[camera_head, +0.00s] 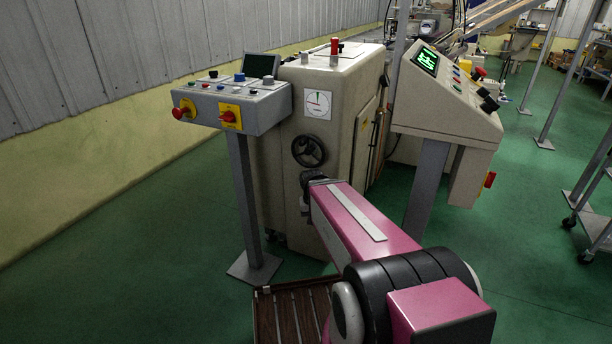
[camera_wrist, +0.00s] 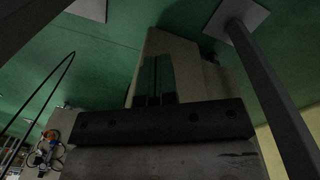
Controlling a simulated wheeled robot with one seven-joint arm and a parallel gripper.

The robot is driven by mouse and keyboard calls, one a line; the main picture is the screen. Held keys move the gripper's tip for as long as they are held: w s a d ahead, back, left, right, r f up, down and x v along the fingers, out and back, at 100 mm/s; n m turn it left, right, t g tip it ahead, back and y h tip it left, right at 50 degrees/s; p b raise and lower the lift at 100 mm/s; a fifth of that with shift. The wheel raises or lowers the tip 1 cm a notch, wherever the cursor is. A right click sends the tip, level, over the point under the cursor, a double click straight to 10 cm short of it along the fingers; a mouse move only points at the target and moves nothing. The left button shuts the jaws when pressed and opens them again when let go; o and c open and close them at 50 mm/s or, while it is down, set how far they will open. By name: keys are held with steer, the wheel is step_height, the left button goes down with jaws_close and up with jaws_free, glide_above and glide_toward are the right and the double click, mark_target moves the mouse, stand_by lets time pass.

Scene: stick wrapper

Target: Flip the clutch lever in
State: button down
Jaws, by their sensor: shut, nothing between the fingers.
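The beige machine cabinet (camera_head: 345,95) stands in the middle of the head view, with a black handwheel (camera_head: 309,151) and a round white dial (camera_head: 318,104) on its front. I cannot make out the clutch lever in either view; my arm covers part of the cabinet's lower front. My pink arm reaches to the cabinet front, its end just below the handwheel. My gripper (camera_wrist: 156,62) shows in the wrist view as two dark fingers close together, shut and empty. A beige surface (camera_wrist: 200,75) lies behind the fingers. Whether they touch anything is unclear.
A grey control box (camera_head: 232,104) with red stop buttons stands on a post at left. A slanted control panel (camera_head: 447,95) with a green screen stands on another post at right. A brown slatted platform (camera_head: 290,315) lies near my arm.

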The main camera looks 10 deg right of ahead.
steer(key=w+a+r+m+t+h, duration=0.1)
steer(key=w+a+r+m+h, duration=0.4)
steer(key=w+m, duration=0.3)
steer(key=w+a+r+m+t+h, duration=0.1)
steer(key=w+a+r+m+h, duration=0.5)
steer(key=w+m, duration=0.3)
steer(key=a+r+m, duration=0.1)
steer(key=m, duration=0.1)
steer(key=shift+a+m+t+h, duration=0.3)
steer(key=shift+a+m+t, duration=0.05)
steer(key=shift+m+t, duration=0.05)
steer(key=shift+d, duration=0.1)
steer(key=x, duration=1.4)
